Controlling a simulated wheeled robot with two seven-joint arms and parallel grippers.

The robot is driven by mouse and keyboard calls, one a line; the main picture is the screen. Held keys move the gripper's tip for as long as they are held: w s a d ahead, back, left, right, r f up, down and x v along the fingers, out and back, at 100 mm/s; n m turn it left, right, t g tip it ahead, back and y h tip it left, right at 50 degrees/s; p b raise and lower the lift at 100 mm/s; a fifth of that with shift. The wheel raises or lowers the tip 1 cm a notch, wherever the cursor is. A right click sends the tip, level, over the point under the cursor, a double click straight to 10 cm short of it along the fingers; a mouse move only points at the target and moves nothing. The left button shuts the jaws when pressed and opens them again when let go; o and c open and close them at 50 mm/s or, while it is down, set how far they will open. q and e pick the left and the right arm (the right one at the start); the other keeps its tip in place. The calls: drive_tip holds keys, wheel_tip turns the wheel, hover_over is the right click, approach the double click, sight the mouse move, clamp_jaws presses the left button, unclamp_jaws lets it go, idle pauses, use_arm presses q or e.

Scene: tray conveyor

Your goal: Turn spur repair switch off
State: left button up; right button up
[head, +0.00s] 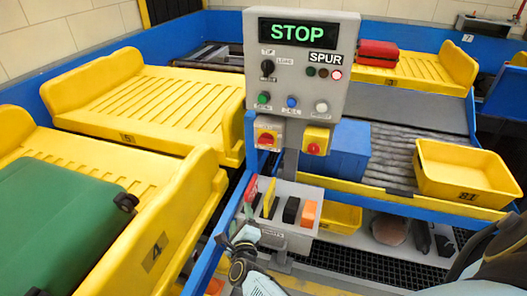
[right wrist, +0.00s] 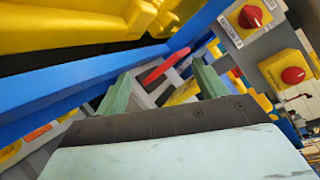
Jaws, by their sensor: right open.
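The control panel (head: 303,60) shows green STOP text and a SPUR label with a lit red lamp. Below it on the left is a red rotary switch on a yellow plate (head: 267,137), which looks like the repair switch; its label is too small to read. It also shows at the top right of the right wrist view (right wrist: 251,16). Beside it is a yellow box with a round red button (head: 315,140). My right gripper (head: 238,232) is open and empty, below and left of the switch, touching neither. My left gripper is out of view.
A grey holder (head: 287,238) with red, yellow, black and orange items hangs below the switch. A blue rail (head: 232,215) runs beside my right gripper. Yellow trays stand at left, one bearing a green suitcase (head: 70,225). A yellow tub (head: 465,170) sits right.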

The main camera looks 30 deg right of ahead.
drive_tip(key=w+d+r+m+g+h+p, duration=0.1)
drive_tip(key=w+d+r+m+g+h, duration=0.15)
drive_tip(key=r+m, duration=0.5)
drive_tip(key=w+d+r+m+g+h+p, duration=0.1)
drive_tip(key=d+r+m+h, duration=0.25)
drive_tip(key=r+m, duration=0.4)
drive_tip(key=m+h+b, duration=0.1)
drive_tip(key=b, duration=0.3)
approach(265, 143)
drive_tip(key=x, duration=0.7)
drive_tip(key=shift+f, duration=0.1)
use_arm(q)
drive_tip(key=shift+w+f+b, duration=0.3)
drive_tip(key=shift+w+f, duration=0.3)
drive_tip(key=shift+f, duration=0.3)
use_arm(e)
drive_tip(key=shift+x, duration=0.75)
drive_tip(key=c, duration=1)
